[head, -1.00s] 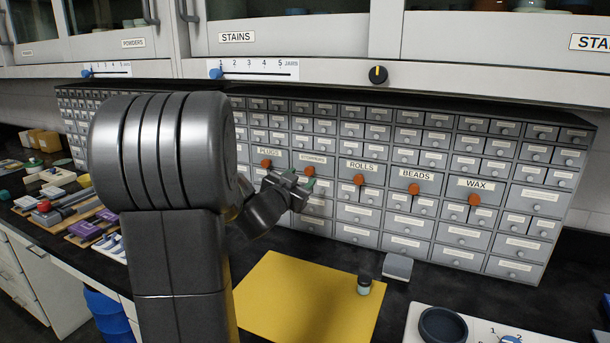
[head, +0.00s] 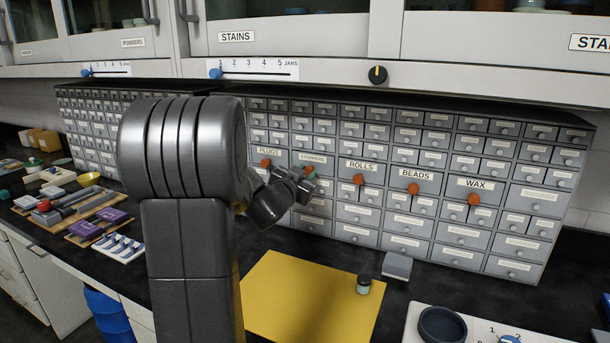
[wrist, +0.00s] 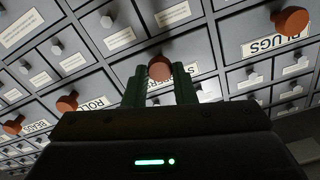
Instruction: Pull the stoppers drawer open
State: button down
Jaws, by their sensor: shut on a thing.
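The stoppers drawer (head: 313,159) is a grey drawer front in the bench cabinet, between the plugs drawer and the rolls drawer. Its label is small and hard to read in the head view. Its round orange-red knob (wrist: 159,67) shows in the wrist view between my two dark green fingers. My gripper (wrist: 159,76) is shut on this knob; in the head view my gripper (head: 308,173) is at the drawer front and mostly covers the knob. The drawer front looks about flush with its neighbours. Part of its label is hidden behind a finger in the wrist view.
Orange knobs also stand out on the plugs drawer (head: 268,151), rolls drawer (head: 362,167), beads drawer (head: 415,175) and wax drawer (head: 476,184). A yellow mat (head: 300,300) with a small jar (head: 363,284) lies in front. A grey block (head: 397,266) stands beside it.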

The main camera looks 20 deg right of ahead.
jog(key=v, duration=1)
jog(key=shift+p, duration=0.35)
jog(key=c, duration=1.2)
grip_release()
jog(key=v, duration=1.4)
jog(key=shift+d, duration=0.1)
jog(key=x, duration=1.5)
jog(key=shift+w+d, duration=0.1)
jog(key=shift+w, duration=0.05)
